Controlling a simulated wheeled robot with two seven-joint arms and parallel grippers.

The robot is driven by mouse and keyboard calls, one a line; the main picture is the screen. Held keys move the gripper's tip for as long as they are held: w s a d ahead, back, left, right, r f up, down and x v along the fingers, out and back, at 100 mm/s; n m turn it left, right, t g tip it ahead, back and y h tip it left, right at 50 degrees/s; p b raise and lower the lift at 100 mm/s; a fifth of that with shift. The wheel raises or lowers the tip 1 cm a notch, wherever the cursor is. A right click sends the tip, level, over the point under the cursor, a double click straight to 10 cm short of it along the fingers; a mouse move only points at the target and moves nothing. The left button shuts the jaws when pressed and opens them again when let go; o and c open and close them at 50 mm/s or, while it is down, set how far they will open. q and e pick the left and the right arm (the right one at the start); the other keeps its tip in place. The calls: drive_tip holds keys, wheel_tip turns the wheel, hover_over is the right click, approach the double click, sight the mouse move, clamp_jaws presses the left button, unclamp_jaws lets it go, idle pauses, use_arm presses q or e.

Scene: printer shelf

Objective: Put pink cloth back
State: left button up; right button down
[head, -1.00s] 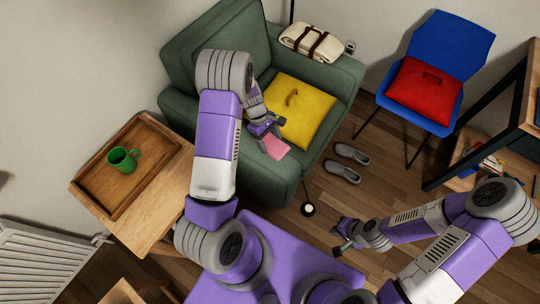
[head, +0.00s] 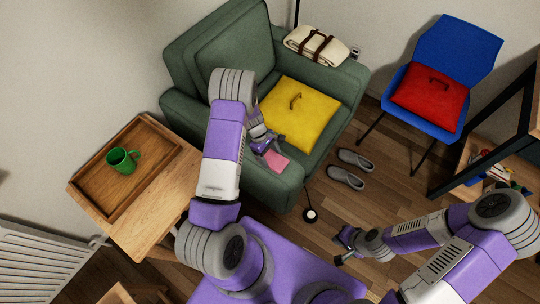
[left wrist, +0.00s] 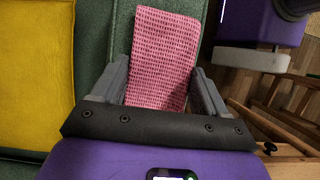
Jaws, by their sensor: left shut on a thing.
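The pink cloth (head: 278,162) is a small waffle-textured piece at the front edge of the green armchair, seen from above. It also shows in the left wrist view (left wrist: 160,55), reaching up from between the two fingers. My left gripper (head: 267,146) is shut on the cloth, beside the yellow cushion (head: 302,113). Whether the cloth touches the armchair is hard to tell. My right gripper (head: 344,246) is empty above the floor, its fingers apart.
The green armchair (head: 275,187) holds the yellow cushion and a strapped cream blanket (head: 316,45). A wooden side table (head: 180,205) bears a tray (head: 97,205) with a green mug (head: 121,160). Grey slippers (head: 346,178) lie on the floor. A blue chair (head: 458,45) holds a red cushion (head: 430,84).

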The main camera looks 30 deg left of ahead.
use_arm(q)
drive_tip(key=shift+f, duration=0.15)
drive_tip(key=o, duration=1)
